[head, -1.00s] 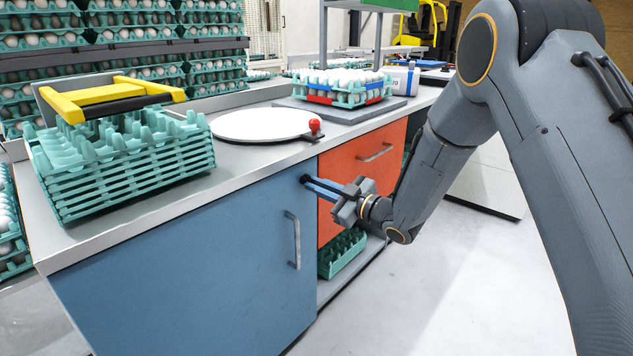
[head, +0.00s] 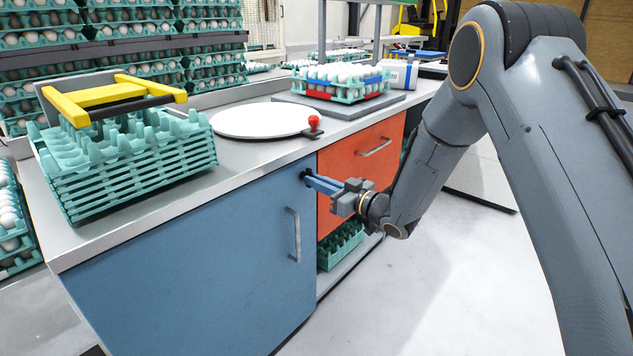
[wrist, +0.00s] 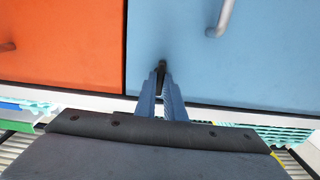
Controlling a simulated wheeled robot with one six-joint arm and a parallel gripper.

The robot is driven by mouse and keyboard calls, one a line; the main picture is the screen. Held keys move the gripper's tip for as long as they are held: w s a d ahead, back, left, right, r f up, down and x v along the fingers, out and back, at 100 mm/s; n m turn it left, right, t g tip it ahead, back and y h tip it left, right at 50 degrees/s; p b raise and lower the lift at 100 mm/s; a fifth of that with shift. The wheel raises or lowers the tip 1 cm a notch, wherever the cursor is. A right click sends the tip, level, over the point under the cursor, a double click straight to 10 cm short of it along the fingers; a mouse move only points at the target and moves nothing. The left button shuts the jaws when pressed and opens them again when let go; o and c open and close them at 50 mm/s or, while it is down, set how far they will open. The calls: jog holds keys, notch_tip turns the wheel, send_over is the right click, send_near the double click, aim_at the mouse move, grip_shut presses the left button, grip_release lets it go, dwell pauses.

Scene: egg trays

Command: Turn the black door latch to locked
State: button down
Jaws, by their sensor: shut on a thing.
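The black door latch (wrist: 162,67) is on the blue door (head: 200,255), near its upper right corner in the head view. My gripper (head: 309,178) reaches in from the right, with its fingertips at the latch. In the wrist view my gripper (wrist: 162,84) has its two blue fingers close around the latch, shut on it. The fingers hide part of the latch. In the wrist view the visible part of the latch points roughly along the fingers; its exact turn is hard to tell.
A silver handle (head: 293,234) stands out from the blue door below the latch. An orange drawer (head: 362,158) is just right of it. A white round plate with a red knob (head: 314,122) and a stack of green trays (head: 140,165) stand on the counter. The floor at right is clear.

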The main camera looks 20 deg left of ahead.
jog(key=c, duration=1.8)
grip_release()
jog(key=shift+c, duration=0.2)
jog(key=v, duration=0.7)
jog(key=shift+s+d, duration=0.15)
jog(key=shift+d, duration=0.2)
